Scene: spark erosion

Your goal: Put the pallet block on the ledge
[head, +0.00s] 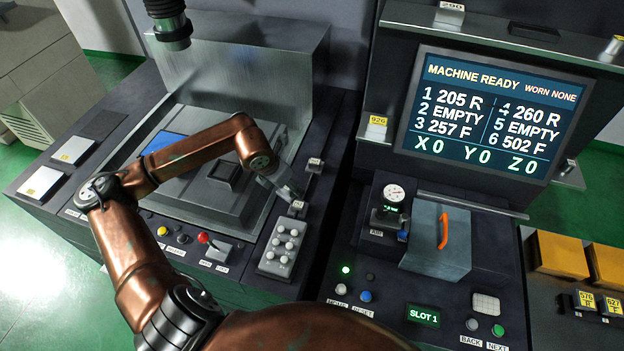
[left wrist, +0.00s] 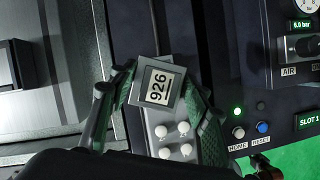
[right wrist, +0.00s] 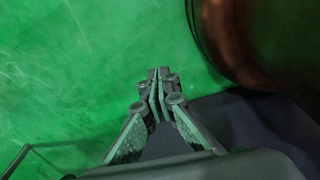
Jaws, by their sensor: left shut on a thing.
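A small grey block with a white label reading 926 (left wrist: 158,88) is between the fingers of my left gripper (left wrist: 158,90), which is shut on it. In the head view the gripper (head: 288,192) is at the machine's front right, with the block's pale top (head: 297,206) at its fingertips, just behind the button pendant. I take this to be the pallet block. Small ledges stick out beside the screen, at its left (head: 372,136) and its right (head: 570,176). Which one the task means is not shown. My right gripper (right wrist: 158,75) is shut and empty above green floor.
The button pendant (head: 282,248) lies under the held block. A yellow-labelled block (head: 376,121) occupies the left ledge. A shelf (head: 480,40) above the screen (head: 493,113) carries a block marked 290 (head: 450,11).

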